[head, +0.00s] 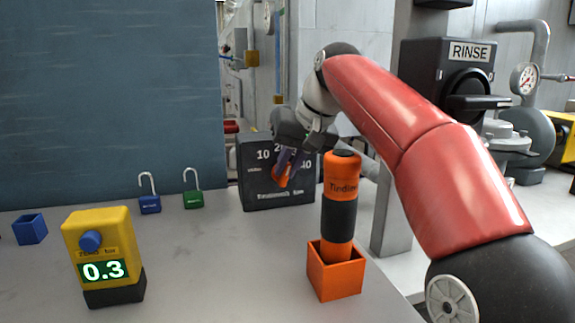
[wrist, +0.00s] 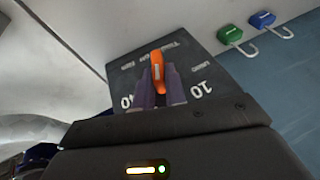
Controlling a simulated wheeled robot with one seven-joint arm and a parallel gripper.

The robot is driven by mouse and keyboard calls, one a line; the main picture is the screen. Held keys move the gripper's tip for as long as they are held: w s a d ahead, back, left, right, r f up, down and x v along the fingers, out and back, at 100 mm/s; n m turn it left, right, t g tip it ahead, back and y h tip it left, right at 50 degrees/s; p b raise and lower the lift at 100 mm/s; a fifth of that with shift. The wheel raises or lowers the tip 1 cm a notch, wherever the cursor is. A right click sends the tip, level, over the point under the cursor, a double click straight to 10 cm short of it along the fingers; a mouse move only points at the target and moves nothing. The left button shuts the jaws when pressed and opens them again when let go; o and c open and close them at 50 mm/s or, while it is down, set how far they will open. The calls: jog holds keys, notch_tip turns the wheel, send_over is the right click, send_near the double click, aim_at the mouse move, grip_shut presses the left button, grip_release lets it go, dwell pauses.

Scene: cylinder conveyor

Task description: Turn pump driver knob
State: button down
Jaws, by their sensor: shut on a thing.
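The pump driver is a dark grey box (head: 262,200) with a white-numbered dial, standing on the grey bench behind the orange cylinder. Its orange knob (head: 282,180) is partly hidden by my fingers in the head view. In the wrist view the orange knob (wrist: 158,68) stands between two purple fingers, with its white mark showing. My gripper (head: 287,164) reaches down to the front of the box from above. In the wrist view my gripper (wrist: 159,84) is shut on the knob, one finger on each side.
An orange and black cylinder (head: 341,185) stands in an orange holder (head: 336,278) in front of the box. A yellow meter (head: 98,232) reading 0.3, a blue padlock (head: 149,204) and a green padlock (head: 193,199) are to the left. The bench middle is clear.

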jog(key=shift+d+f+y, duration=0.15)
jog(key=shift+d+y, duration=0.1)
jog(key=shift+y, duration=0.85)
jog(key=shift+m, duration=0.3)
jog(key=c, duration=1.4)
grip_release()
jog(key=shift+c, duration=0.2)
jog(key=shift+h, duration=0.3)
